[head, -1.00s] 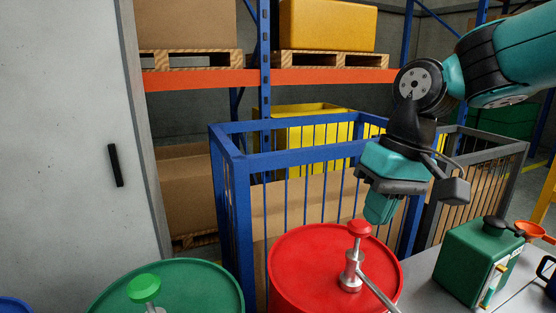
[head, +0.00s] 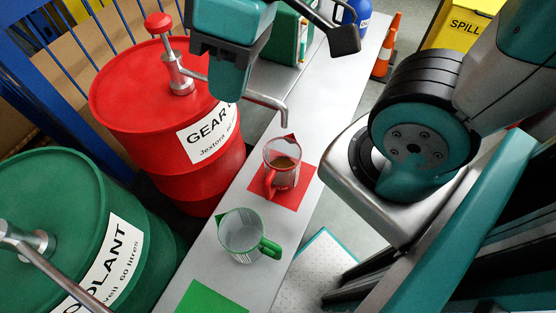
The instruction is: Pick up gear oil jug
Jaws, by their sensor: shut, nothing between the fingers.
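The gear oil jug (head: 285,172) is a clear jug with a red handle and rim and some brown liquid inside. It stands upright on a red mat (head: 296,192) on the grey bench. My gripper (head: 229,98) is shut and empty, with its teal fingers pointing down. In the picture it is above and left of the jug, in front of the red drum (head: 140,95), apart from the jug. The drum's label begins with "GEAR", and its spout ends above the jug.
A green-handled jug (head: 240,232) stands nearer on the narrow bench (head: 318,112), close to the red-handled one. A green mat (head: 210,299) lies in front. A green drum (head: 50,215) stands left. A green canister (head: 282,35) and blue container (head: 355,14) are farther back.

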